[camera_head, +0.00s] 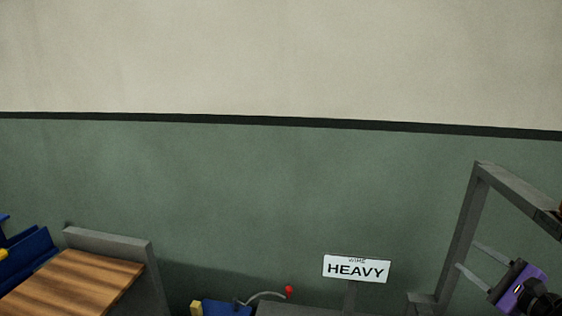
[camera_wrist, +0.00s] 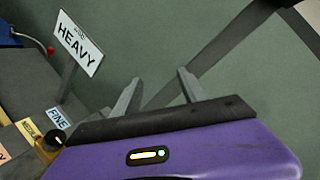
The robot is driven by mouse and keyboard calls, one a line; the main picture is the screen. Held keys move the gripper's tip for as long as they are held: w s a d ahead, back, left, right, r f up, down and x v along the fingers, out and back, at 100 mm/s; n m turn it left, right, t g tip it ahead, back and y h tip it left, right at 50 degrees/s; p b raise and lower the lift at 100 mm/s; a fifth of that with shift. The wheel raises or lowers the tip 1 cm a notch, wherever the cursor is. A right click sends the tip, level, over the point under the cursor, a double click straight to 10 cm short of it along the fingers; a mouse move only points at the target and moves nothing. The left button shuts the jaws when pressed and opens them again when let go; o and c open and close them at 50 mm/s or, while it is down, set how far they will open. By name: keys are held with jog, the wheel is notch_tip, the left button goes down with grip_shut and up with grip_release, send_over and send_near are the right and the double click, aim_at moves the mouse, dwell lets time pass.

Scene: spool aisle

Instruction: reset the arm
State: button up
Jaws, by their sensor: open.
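My gripper (camera_head: 467,256) is at the lower right of the head view, with a purple body and two pale grey fingers pointing up and left. In the wrist view the gripper (camera_wrist: 159,78) has its fingers apart with nothing between them. Behind the fingers are the green wall and a grey frame post. The rest of my arm is mostly out of view.
A grey frame (camera_head: 468,225) stands close by my gripper. A white "HEAVY" sign (camera_head: 356,269) is left of it. A wooden-topped surface (camera_head: 75,284) is at lower left. The wrist view shows "FINE" (camera_wrist: 60,119) and a black knob (camera_wrist: 54,140).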

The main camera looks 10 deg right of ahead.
jog(key=s+a+f+n+g+h, duration=0.1)
jog(key=s+a+f+n+h, duration=0.25)
jog(key=s+f, duration=0.2)
jog(key=s+a+f+n+h, duration=0.2)
jog(key=s+f+n+h, duration=0.25)
jog(key=s, duration=0.25)
jog(key=s+a+r+n+y, duration=0.1)
jog(key=s+a+n+y, duration=0.2)
jog(key=s+a+n, duration=0.5)
jog(key=s+a+r+n+g+y, duration=0.1)
jog(key=s+a+n+y, duration=0.2)
jog(key=s+a+n, duration=0.5)
jog(key=s+a, duration=0.4)
jog(key=s, duration=0.4)
jog(key=s+a, duration=0.5)
jog(key=s, duration=0.3)
jog(key=shift+a+r, duration=0.15)
jog(key=shift+a, duration=0.15)
